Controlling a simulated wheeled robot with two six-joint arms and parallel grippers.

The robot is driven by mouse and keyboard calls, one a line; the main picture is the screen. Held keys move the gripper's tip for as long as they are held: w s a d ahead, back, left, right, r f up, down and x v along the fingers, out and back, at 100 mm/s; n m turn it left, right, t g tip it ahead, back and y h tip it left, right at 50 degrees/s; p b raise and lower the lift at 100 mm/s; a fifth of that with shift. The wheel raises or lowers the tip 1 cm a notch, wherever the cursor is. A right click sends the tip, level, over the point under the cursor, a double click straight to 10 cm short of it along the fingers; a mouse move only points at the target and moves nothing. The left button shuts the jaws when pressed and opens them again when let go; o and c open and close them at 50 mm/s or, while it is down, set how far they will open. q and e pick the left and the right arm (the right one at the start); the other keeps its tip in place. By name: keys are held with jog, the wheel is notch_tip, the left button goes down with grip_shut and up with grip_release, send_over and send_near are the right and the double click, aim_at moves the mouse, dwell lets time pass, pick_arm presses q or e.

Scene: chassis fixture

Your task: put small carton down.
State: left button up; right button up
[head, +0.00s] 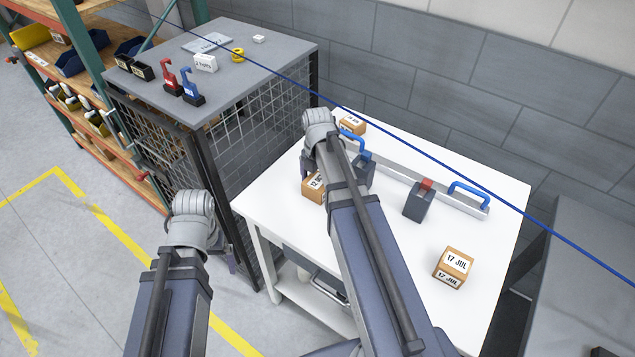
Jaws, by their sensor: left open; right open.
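Three small cardboard cartons with white labels are on the white table (500,230). One carton (313,187) sits beside my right gripper (309,166), partly hidden by my arm. Another carton (353,124) stands behind my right wrist, near the back edge. The third carton (453,267), labelled "17 JUL", stands alone near the front right. My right gripper is open just above and beside the first carton; whether it touches it is hidden. My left gripper (197,238) hangs over the floor left of the table, open and apart from the cartons; its fingers are mostly hidden.
A metal bar (400,183) with blue handles lies along the table's back, by a dark block with a red top (419,201). A mesh cage (245,130) with a grey top adjoins the table's left. Shelving (85,75) stands further left. The table's front middle is clear.

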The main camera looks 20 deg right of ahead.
aim_at(317, 181)
notch_tip(317, 181, up, 12)
jog(key=p, duration=1.2)
jog(key=shift+r, duration=0.1)
